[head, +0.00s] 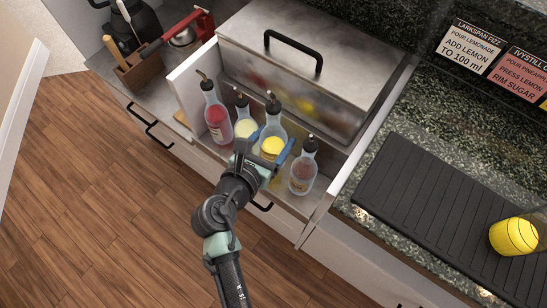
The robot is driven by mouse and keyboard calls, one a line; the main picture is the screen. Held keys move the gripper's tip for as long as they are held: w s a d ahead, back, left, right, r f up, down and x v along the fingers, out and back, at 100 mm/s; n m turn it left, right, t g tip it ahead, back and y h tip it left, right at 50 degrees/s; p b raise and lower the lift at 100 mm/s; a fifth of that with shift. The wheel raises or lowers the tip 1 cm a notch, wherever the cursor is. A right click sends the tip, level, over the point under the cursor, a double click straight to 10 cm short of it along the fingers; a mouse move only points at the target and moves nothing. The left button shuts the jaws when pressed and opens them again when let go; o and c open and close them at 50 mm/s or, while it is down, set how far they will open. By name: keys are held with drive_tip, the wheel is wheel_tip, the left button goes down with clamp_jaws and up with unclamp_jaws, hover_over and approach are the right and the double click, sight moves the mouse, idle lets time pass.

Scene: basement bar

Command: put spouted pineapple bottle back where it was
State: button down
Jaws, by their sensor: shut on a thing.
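The spouted pineapple bottle (272,129), clear with yellow liquid and a dark spout, stands upright in a row of spouted bottles in front of the metal bin. My gripper (270,149) is shut on it, one blue finger on each side. My gripper hides its lower part, so I cannot tell whether its base touches the shelf below. To its left are a pale yellow bottle (244,124) and a red bottle (216,117). To its right is a bottle with brownish-pink liquid (303,172).
The lidded metal bin (285,50) has a black handle and stands right behind the bottles. A white side panel (328,205) bounds the row at right. A yellow-filled glass (513,236) stands on the black ribbed mat (420,195). A wooden holder with tools (140,70) is at upper left.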

drive_tip(key=shift+f+b, duration=0.9)
drive_tip(key=shift+f, duration=1.8)
drive_tip(key=shift+f, duration=0.15)
drive_tip(key=shift+c, duration=1.1)
unclamp_jaws()
drive_tip(key=shift+f, duration=0.1)
